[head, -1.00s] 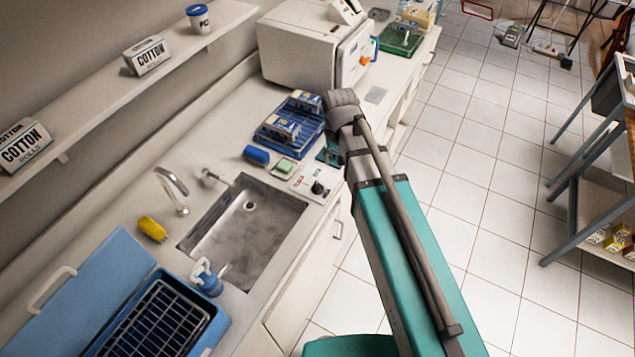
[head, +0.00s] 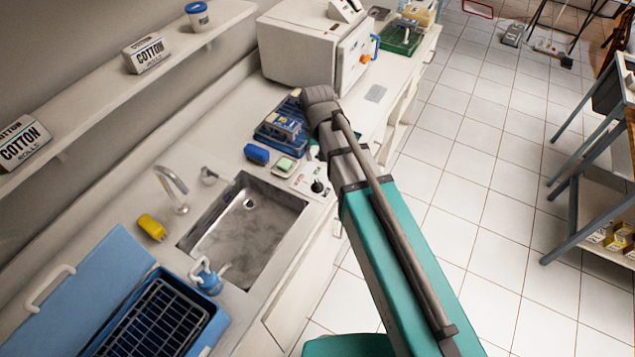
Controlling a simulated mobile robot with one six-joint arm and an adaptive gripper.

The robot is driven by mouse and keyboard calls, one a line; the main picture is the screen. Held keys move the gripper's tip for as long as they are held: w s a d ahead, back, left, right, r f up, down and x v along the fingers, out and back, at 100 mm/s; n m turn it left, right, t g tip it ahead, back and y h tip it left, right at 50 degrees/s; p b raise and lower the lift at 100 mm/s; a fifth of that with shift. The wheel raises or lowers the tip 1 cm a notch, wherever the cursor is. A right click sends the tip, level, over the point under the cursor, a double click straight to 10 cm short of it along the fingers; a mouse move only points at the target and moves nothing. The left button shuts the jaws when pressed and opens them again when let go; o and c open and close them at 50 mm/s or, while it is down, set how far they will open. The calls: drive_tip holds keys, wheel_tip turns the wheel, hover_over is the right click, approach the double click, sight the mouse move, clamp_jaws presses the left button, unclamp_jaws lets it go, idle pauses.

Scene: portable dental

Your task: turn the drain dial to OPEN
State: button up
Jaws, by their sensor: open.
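The drain dial (head: 317,187) is a small black knob on a white panel (head: 303,182) with small coloured markings, at the right rear corner of the sink (head: 225,240). Its setting is too small to read. Still water or a grey film seems to cover the sink floor, with the round drain (head: 249,204) near its far end.
A green-topped block (head: 285,166) and a blue item (head: 256,154) lie behind the panel. A blue rack (head: 272,138) with boxes stands beyond, before a white sterilizer (head: 310,48). A faucet (head: 172,185), yellow item (head: 152,227) and open blue case (head: 150,320) flank the sink.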

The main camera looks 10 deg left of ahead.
sight(317, 183)
drive_tip(key=shift+f+b, duration=6.4)
drive_tip(key=shift+f, duration=0.2)
clamp_jaws()
